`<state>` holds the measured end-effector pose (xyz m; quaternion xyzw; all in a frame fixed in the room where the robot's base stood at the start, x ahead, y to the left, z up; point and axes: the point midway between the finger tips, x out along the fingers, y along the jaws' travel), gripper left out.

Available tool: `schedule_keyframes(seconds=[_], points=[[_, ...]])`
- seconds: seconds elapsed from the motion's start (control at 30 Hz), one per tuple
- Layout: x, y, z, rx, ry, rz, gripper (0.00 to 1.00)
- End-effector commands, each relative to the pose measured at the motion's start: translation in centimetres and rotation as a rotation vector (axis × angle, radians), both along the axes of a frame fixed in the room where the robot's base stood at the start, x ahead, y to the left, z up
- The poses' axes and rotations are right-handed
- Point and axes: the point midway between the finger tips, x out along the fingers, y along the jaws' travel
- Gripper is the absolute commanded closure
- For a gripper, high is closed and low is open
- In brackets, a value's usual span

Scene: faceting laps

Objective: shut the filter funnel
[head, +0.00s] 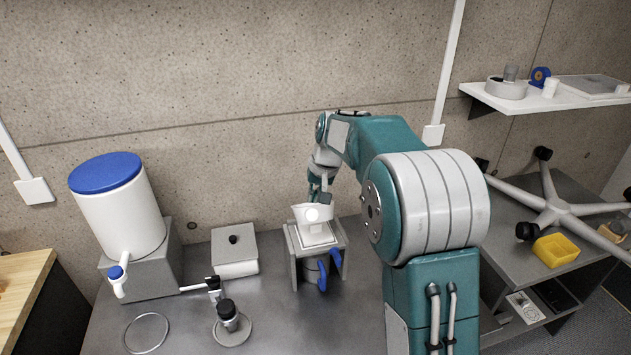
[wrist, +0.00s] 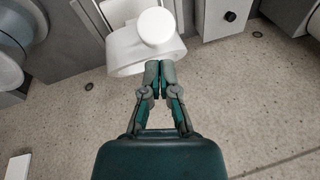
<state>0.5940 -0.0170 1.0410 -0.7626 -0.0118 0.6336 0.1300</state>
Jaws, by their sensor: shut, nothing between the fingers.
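The filter funnel (head: 316,238) is white and sits in a grey stand (head: 294,262) near the wall. Its curved upper part with a round white piece is tilted out above the stand. In the wrist view the funnel's white curved wall (wrist: 136,62) and round white piece (wrist: 157,27) fill the top middle. My gripper (head: 320,196) is just behind the funnel, on the wall side. In the wrist view my gripper (wrist: 159,68) has its fingers together and empty at the funnel's rim. I cannot tell whether they touch it. The arm hides part of the right side.
A blue-handled jug (head: 316,272) stands under the funnel. A white tank with a blue lid (head: 120,210) stands at left. A grey-and-white box (head: 235,252) with a black knob is left of the stand. A black-knobbed post (head: 228,315) is in front. The concrete wall is close behind.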

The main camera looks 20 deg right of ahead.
Motion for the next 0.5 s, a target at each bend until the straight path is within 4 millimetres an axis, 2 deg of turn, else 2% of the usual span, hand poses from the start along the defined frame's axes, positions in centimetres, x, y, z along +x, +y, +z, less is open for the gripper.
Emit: schedule_keyframes(seconds=[0.13, 0.5], points=[[-0.43, 0.21, -0.58, 0.0, 0.001, 0.001, 1.0], [-0.48, 0.21, -0.63, 0.0, -0.002, 0.001, 1.0]])
